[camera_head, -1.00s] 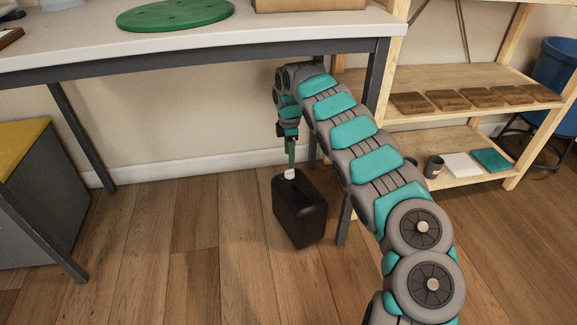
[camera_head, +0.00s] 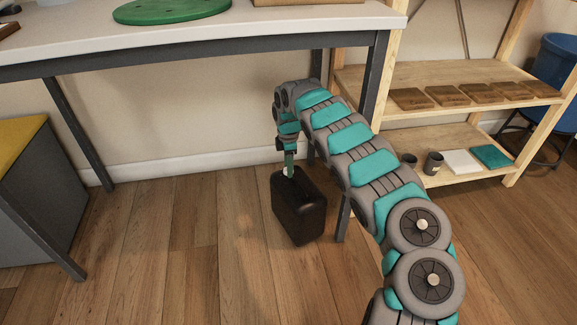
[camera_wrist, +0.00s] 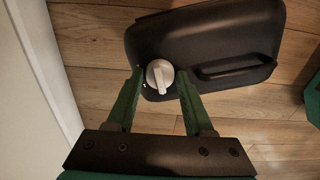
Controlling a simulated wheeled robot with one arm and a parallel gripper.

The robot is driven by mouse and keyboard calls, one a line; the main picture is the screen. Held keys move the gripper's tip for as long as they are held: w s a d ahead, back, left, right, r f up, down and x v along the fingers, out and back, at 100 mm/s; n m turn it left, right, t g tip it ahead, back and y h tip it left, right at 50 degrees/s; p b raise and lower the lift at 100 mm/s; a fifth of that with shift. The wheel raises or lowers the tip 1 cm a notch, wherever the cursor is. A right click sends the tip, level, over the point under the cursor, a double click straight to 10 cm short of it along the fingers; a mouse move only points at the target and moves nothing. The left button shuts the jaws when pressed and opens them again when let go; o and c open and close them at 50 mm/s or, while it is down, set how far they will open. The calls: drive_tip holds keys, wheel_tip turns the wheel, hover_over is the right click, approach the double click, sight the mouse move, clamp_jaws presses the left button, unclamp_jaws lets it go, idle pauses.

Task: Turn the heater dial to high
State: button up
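The heater (camera_head: 300,208) is a dark box standing on the wood floor under the table. In the wrist view its top (camera_wrist: 215,40) shows a handle slot and a white round dial (camera_wrist: 159,75) with a raised grip bar. The bar runs nearly up and down in that view. My gripper (camera_head: 288,172) points down at the dial from above. In the wrist view its two green fingers (camera_wrist: 160,92) are apart, one on each side of the dial's near part. A gap shows between fingers and dial. In the head view the fingers mostly hide the dial.
The white table (camera_head: 200,45) stands over the heater, with a dark leg close to its right. A wooden shelf (camera_head: 455,75) with tiles and cups is at the right. A grey cabinet with a yellow top (camera_head: 22,140) is at the left. Floor left of the heater is clear.

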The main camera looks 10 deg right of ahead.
clamp_jaws()
